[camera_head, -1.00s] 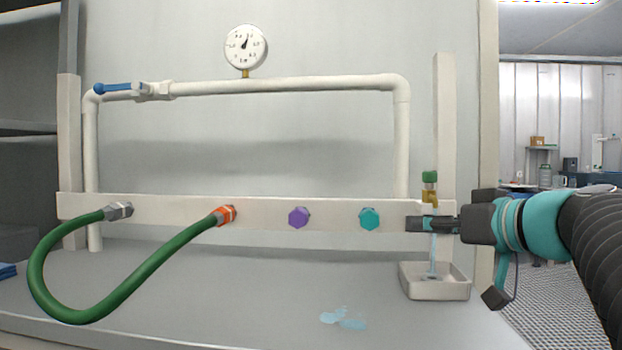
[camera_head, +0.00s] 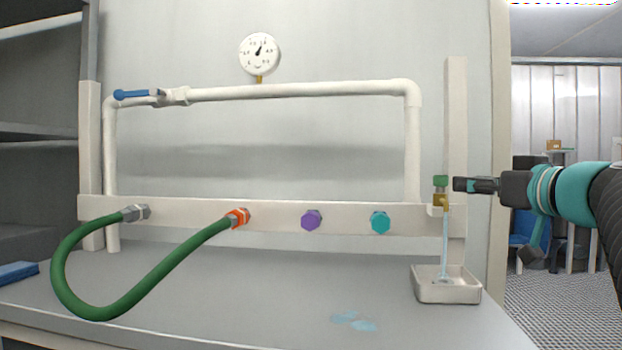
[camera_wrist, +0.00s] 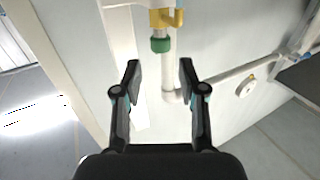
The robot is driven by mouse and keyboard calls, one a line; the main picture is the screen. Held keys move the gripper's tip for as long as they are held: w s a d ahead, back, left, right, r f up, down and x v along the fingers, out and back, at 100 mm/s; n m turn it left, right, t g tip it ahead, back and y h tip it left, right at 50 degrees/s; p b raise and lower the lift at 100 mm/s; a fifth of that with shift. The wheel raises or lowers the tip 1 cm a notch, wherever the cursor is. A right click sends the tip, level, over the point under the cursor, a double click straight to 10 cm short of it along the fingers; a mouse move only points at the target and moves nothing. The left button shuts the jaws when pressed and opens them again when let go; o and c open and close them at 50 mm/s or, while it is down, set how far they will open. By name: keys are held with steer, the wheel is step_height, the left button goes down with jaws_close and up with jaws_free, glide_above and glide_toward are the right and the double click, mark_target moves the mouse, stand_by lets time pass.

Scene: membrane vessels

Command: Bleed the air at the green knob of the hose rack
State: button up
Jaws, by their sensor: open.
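The green knob (camera_head: 441,181) sits on top of a small brass valve (camera_head: 441,199) at the right end of the rack's white rail (camera_head: 270,216). A thin stream of water (camera_head: 445,240) runs from the valve into a beige tray (camera_head: 447,292) below. My gripper (camera_head: 458,184) is just right of the knob, at about its height, and apart from it. In the wrist view the green knob (camera_wrist: 160,45) lies ahead of my open, empty fingers (camera_wrist: 158,75), roughly centred between them.
A green hose (camera_head: 140,282) loops from the rail's left end to an orange fitting (camera_head: 239,218). Purple (camera_head: 311,220) and teal (camera_head: 380,222) caps sit on the rail. A gauge (camera_head: 260,54) and blue-handled valve (camera_head: 138,93) are above. A puddle (camera_head: 355,320) lies on the bench.

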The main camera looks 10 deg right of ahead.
mark_target(446, 182)
steer(key=w, duration=0.3)
steer(key=w+a+p, duration=0.1)
steer(key=w, duration=0.5)
steer(key=shift+a+p, duration=0.35)
jaws_close()
